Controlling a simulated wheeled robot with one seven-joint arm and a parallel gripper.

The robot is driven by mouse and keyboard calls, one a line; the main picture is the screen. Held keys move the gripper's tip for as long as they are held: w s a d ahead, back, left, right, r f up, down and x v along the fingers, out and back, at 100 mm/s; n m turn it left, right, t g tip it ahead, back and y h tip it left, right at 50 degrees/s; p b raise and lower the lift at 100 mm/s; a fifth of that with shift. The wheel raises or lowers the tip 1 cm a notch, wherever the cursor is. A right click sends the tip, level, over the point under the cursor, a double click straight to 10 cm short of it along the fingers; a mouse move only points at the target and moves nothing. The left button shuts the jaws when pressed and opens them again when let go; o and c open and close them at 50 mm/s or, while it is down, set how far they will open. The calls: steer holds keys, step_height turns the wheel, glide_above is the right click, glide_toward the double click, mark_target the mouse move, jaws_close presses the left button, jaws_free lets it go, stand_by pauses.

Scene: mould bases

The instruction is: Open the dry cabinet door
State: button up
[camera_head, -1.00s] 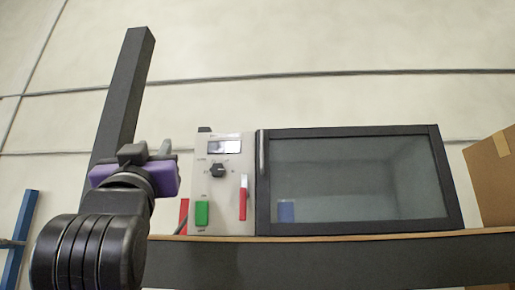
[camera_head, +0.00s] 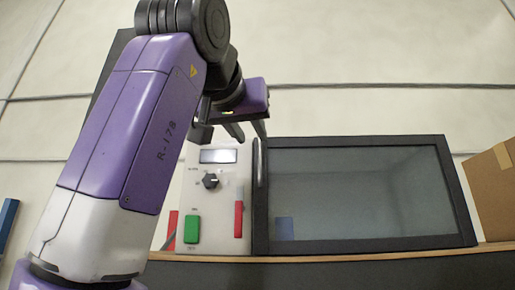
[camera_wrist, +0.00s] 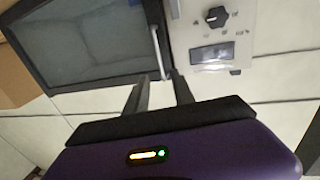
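The dry cabinet has a dark-framed glass door (camera_head: 355,190) that is closed, with a light control panel (camera_head: 215,215) on its left. A vertical bar handle (camera_head: 261,170) runs along the door's left edge. My gripper (camera_head: 251,136) is above the panel and near the handle's top end, pointing down toward it. In the wrist view the picture is turned over; the handle (camera_wrist: 157,48) reaches down to between my two spread fingertips (camera_wrist: 160,76). The fingers are apart and do not appear closed on the handle. Whether either finger touches it I cannot tell.
The panel has a black knob (camera_head: 211,181), a green switch (camera_head: 192,229) and a red lever (camera_head: 239,219). A blue item (camera_head: 285,228) shows behind the glass. A cardboard box (camera_head: 492,190) stands at the right. The cabinet stands on a wood-edged surface (camera_head: 400,252).

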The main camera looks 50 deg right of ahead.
mark_target(259, 149)
steer(key=p+x, duration=0.2)
steer(key=x, duration=0.5)
steer(key=shift+w+d, duration=0.2)
steer(key=shift+d, duration=0.1)
steer(key=shift+c, duration=0.2)
jaws_close()
stand_by(1.0)
